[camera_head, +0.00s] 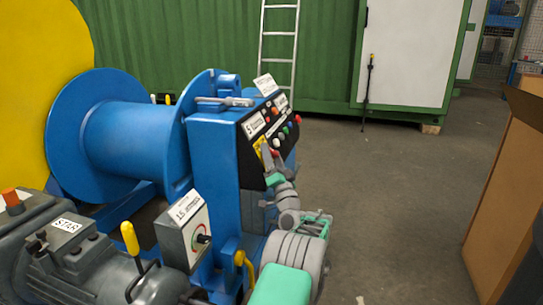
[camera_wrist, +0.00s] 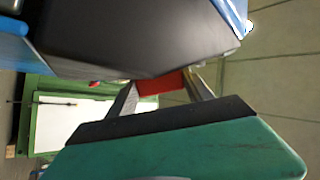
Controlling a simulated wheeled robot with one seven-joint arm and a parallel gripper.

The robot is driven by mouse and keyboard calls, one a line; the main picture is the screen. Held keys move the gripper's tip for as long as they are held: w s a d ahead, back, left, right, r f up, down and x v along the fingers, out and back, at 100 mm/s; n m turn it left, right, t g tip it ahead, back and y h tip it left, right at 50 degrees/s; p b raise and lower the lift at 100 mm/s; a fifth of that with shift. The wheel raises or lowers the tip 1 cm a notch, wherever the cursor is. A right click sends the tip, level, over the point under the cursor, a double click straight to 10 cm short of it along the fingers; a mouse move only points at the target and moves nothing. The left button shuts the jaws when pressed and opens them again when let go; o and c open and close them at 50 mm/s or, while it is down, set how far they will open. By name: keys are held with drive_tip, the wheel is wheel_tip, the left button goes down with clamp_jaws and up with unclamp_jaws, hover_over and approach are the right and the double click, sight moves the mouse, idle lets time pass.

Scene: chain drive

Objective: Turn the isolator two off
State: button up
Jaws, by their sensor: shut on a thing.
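A dark control panel (camera_head: 246,165) on the blue machine housing carries labels, several coloured buttons and a yellow plate (camera_head: 260,144). My gripper (camera_head: 270,160) is at the lower part of this panel, by the yellow plate. In the wrist view my gripper (camera_wrist: 160,90) has its two fingers on either side of a red handle (camera_wrist: 163,83) and is shut on it. I take the red handle to be that of isolator two, but its label is not readable. The fingers and the dark panel edge hide most of the handle, so its angle cannot be told.
A grey box with a dial (camera_head: 204,239) and a yellow-knobbed lever (camera_head: 129,238) stand left of my arm. A blue drum (camera_head: 130,138) is behind them. The floor (camera_head: 400,180) between is clear.

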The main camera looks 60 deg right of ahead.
idle(0.4)
drive_tip(key=o, duration=1.4)
drive_tip(key=shift+w, duration=0.1)
drive_tip(key=shift+c, duration=0.2)
drive_tip(key=v, duration=0.7)
drive_tip(key=shift+s+a+f+p, duration=0.2)
drive_tip(key=shift+s+p, duration=0.1)
drive_tip(key=shift+p, duration=0.05)
